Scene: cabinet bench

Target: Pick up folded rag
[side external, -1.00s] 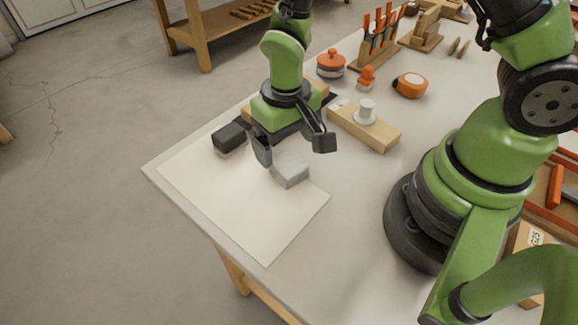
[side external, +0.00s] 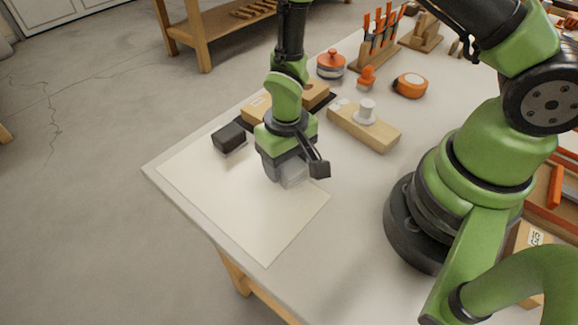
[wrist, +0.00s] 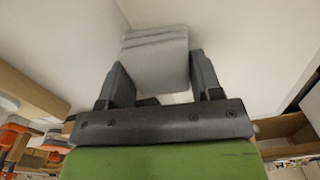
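The folded rag (side external: 292,177) is a small light grey block on the pale sheet near the bench's corner. In the wrist view the rag (wrist: 156,52) shows layered fold lines and lies between my fingers. My gripper (side external: 295,173) points down over the rag, one finger on each side of it. The gripper (wrist: 157,66) looks open, with a small gap on the right side of the rag. The left finger is very close to the rag; I cannot tell whether it touches. The gripper partly hides the rag in the side view.
A black block (side external: 229,137) sits left of my gripper at the sheet's edge. The pale sheet (side external: 250,225) is clear in front.

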